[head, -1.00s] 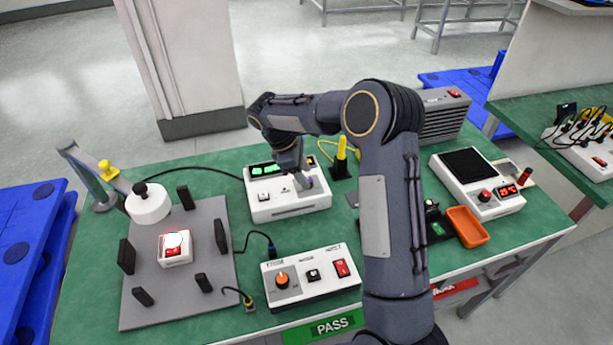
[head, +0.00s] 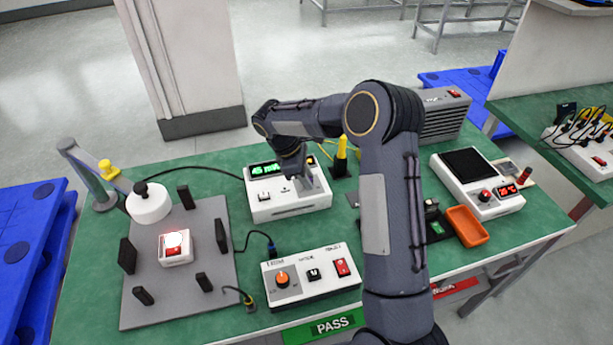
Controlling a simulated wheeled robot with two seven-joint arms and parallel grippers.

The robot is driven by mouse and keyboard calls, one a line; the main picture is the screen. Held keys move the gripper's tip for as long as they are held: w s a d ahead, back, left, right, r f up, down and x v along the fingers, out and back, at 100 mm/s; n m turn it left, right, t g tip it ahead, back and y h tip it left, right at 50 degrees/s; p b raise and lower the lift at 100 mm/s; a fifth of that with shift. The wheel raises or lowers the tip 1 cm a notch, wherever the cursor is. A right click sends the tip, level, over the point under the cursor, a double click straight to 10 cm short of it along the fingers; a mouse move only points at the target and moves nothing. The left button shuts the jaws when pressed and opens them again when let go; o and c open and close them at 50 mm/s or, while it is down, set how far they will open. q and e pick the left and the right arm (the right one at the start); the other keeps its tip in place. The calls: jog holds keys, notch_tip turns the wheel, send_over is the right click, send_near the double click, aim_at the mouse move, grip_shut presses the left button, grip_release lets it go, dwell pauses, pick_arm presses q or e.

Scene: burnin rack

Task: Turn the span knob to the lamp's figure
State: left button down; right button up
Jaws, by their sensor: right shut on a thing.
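A white instrument box (head: 290,207) with a green lit display (head: 264,170) stands at the middle back of the green table. My right gripper (head: 304,182) reaches down onto the right part of its top panel and is shut there, apparently on the span knob, which the gripper hides. The display figures are too small to read surely and are partly covered by my arm. A small white unit with a glowing lamp (head: 174,241) sits on the grey plate at left; I cannot read a figure on it. My left gripper is not in view.
A control box (head: 310,287) with an orange knob stands at the front. Black posts stand around the grey plate (head: 215,290). A yellow tool (head: 342,157) stands right of the instrument. An orange tray (head: 467,226) and a meter with red digits (head: 478,190) are at right.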

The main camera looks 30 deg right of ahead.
jog(key=shift+m, duration=0.3)
jog(key=m+g+p, duration=0.1)
jog(key=m, duration=0.1)
jog(key=shift+w+r+m+y, duration=0.1)
jog(key=shift+m+y, duration=0.2)
jog(key=m+p, duration=0.1)
jog(key=m, duration=0.1)
jog(key=shift+w+d+m+g+y, duration=0.1)
jog(key=shift+m+g+y, duration=0.3)
jog(key=m+y+p, duration=0.1)
jog(key=m, duration=0.2)
jog(key=shift+g, duration=0.3)
jog(key=shift+d+m+y, duration=0.15)
jog(key=shift+m+y, duration=0.75)
jog(key=shift+m, duration=1.1)
jog(key=o, duration=1)
